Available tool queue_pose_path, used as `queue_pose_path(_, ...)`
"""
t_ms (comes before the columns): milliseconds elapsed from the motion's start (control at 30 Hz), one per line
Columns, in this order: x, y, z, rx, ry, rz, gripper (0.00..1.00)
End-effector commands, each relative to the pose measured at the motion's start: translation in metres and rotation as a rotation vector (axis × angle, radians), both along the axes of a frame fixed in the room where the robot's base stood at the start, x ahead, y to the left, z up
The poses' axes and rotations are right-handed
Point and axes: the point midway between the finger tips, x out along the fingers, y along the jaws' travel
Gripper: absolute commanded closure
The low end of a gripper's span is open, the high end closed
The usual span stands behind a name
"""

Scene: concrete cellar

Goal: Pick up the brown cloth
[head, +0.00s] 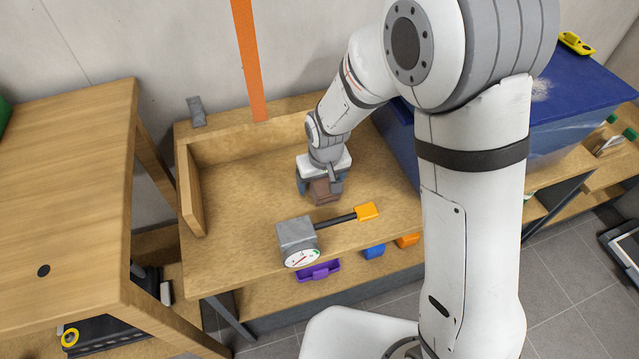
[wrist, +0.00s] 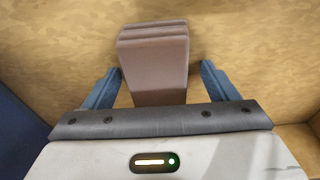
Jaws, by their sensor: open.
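The brown cloth (head: 325,191) lies on the wooden bench top, folded into a thick block. In the wrist view the cloth (wrist: 155,55) shows its stacked layers at the far end. My gripper (head: 321,187) is right over it, pointing down. In the wrist view my gripper (wrist: 160,85) is open, with one blue finger on each side of the cloth. A gap shows between each finger and the cloth. The near end of the cloth is hidden behind the gripper body.
A blue-lidded container (head: 570,85) stands to the right. A raised wooden edge (head: 245,142) runs behind.

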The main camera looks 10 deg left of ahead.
Motion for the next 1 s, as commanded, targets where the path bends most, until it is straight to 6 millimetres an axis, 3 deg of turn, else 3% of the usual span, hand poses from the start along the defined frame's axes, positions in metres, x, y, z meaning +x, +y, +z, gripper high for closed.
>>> queue_pose_path(67, 0.0, 0.0, 0.0, 0.0, 0.0, 0.0, 0.2)
queue_pose_path(633, 0.0, 0.0, 0.0, 0.0, 0.0, 0.001, 0.67)
queue_pose_path(867, 0.0, 0.001, 0.001, 0.0, -0.001, 0.001, 0.68)
queue_pose_path(1000, 0.0, 0.001, 0.014, 0.003, -0.003, 0.001, 0.68)
